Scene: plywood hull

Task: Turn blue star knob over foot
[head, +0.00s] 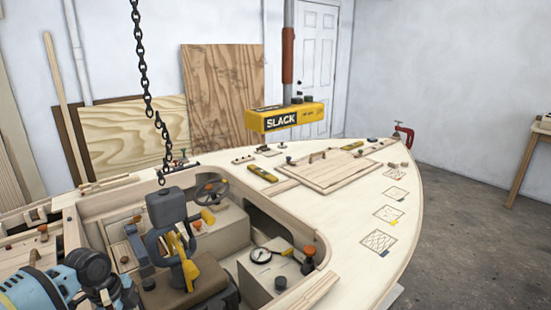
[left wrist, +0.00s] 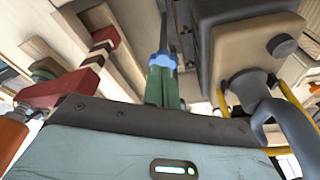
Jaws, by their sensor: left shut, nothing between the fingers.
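A small light-blue part (left wrist: 162,61), which looks like the blue star knob, shows in the left wrist view beneath a dark upright rod. My left gripper (left wrist: 163,76) is there too, its two green fingers side by side, shut and empty. Their tips are right at the blue part; I cannot tell whether they touch it. In the head view my left arm comes in at the lower left, and I cannot make out its fingertips or the blue knob. The foot is not clear in either view. My right gripper is not in view.
A seat (head: 187,279) with a dark back stands in the cockpit, its underside close on the right in the wrist view. A red clamp-like part (left wrist: 65,88) is close on the left. A chain (head: 141,70) and a yellow SLACK box (head: 285,118) hang above the deck.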

